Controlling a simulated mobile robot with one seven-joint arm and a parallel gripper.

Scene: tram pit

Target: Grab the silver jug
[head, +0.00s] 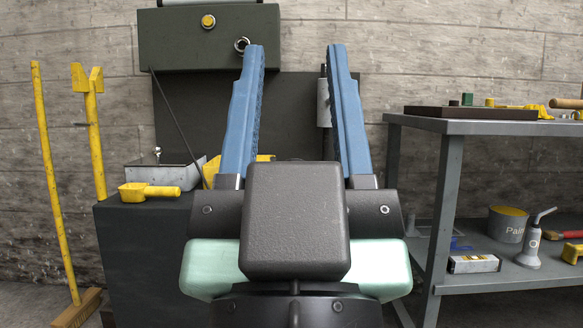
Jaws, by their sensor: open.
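A small silver-grey jug (529,251) with a thin angled spout and dark lettering stands upright on the lower shelf of the grey rack at the right. I take it to be the silver jug. My gripper (294,48) is in the middle of the view, its two blue fingers pointing up and spread wide apart. It is open, with nothing visibly held between the fingers. The jug is well to the right of my gripper and lower in the picture, apart from it.
The grey rack (470,127) has a top shelf above the jug and a front leg to its left. A paint can (507,230), a small box (474,264) and a red-handled brush (564,235) are near the jug. A dark cabinet (145,255) and broom (57,190) stand left.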

